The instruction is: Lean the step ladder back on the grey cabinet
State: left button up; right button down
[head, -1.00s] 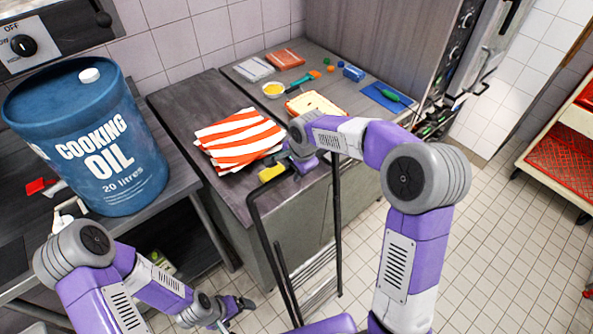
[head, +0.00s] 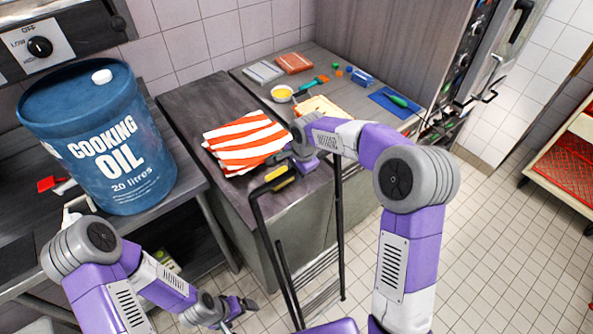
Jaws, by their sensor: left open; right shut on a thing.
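The step ladder (head: 339,215) is a black tubular frame standing in front of the grey cabinet (head: 298,225). Its top bar is near the cabinet's front top edge. I cannot tell whether the frame touches the cabinet, and its lower part is partly hidden by my arm. My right gripper (head: 284,172) is shut on the ladder's top bar, beside a yellow patch. My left gripper (head: 238,307) is open and empty, low at the left of the ladder, over the floor.
A red-striped cloth (head: 245,141) lies on the cabinet top, left of my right gripper. A blue oil drum (head: 100,140) stands on the left counter. Farther back are a yellow bowl (head: 282,93) and a blue mat (head: 394,103).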

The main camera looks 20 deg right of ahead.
jog(key=shift+f+g, duration=0.3)
jog(key=shift+f, duration=0.75)
dwell(0.6)
jog(key=c, duration=1.1)
grip_release()
jog(key=o, duration=0.3)
jog(key=shift+w, duration=0.25)
jog(key=shift+o, duration=0.2)
jog(key=shift+a+r, duration=0.1)
jog(key=r, duration=0.2)
jog(key=s+r, duration=0.1)
jog(key=r, duration=0.2)
jog(key=r+p, duration=0.1)
jog(key=r, duration=0.1)
jog(key=shift+s+d+r, duration=0.25)
jog(key=shift+d, duration=0.1)
notch_tip(320, 180, up, 8)
jog(key=p, duration=0.6)
